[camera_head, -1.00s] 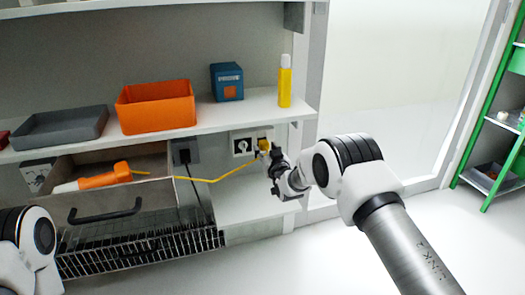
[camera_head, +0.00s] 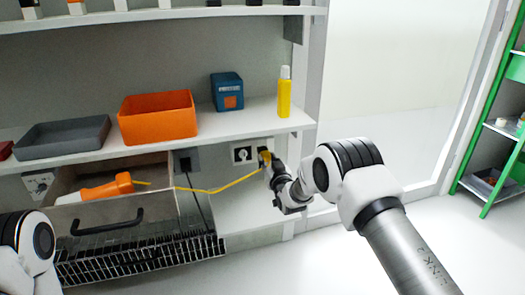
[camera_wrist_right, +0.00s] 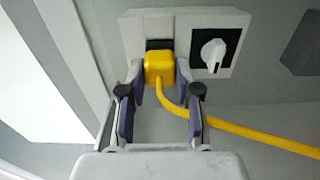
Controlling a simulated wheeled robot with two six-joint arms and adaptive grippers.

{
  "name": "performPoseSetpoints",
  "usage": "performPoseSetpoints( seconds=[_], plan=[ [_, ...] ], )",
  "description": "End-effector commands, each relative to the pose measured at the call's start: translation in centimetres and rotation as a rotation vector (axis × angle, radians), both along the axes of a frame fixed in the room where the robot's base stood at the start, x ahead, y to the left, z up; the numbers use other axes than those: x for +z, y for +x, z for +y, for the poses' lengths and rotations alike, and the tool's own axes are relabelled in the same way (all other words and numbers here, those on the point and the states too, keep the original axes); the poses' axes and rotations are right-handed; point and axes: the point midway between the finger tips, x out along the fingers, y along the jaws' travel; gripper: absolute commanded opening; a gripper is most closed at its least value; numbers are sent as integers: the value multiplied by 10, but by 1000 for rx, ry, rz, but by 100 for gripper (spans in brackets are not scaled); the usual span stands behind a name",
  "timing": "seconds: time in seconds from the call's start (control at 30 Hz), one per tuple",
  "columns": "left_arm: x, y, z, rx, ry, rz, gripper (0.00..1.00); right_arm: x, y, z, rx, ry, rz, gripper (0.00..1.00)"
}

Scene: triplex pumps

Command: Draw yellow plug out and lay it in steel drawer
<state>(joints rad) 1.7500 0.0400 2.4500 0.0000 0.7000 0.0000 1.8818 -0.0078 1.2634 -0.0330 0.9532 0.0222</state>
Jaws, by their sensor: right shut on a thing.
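The yellow plug (camera_wrist_right: 158,68) sits at the dark socket on the white outlet plate in the right wrist view; in the head view (camera_head: 265,154) it is partly hidden by my gripper. My right gripper (camera_wrist_right: 160,72) is shut on the plug, one finger on each side; it also shows in the head view (camera_head: 272,168). A yellow cable (camera_head: 225,187) runs from the plug to an orange tool (camera_head: 108,188) in the open steel drawer (camera_head: 125,216) below the shelf. My left gripper is out of view; only part of my left arm shows.
A switch knob (camera_wrist_right: 212,55) is beside the plug. The shelf above holds a grey tray (camera_head: 62,137), an orange bin (camera_head: 157,118), a blue box (camera_head: 227,92) and a yellow bottle (camera_head: 284,93). A wire rack (camera_head: 140,258) is below the drawer.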

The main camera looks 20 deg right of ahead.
Motion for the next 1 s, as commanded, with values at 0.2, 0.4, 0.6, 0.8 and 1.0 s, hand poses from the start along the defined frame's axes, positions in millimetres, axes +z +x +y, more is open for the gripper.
performPoseSetpoints(
  seconds=[0.2, 0.4, 0.6, 0.8, 1.0],
  plan=[
    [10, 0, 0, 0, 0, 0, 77, 2, -11, -1, 0, 0, 1, 0],
    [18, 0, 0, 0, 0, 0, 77, 2, -20, -1, 0, 0, 2, 0],
    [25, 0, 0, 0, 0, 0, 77, 2, -30, -1, 0, 0, 1, 0],
    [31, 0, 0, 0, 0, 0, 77, 2, -39, -2, 0, 0, 0, 0],
    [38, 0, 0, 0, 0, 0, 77, 1, -49, -2, 0, 0, 0, 0]
  ],
)
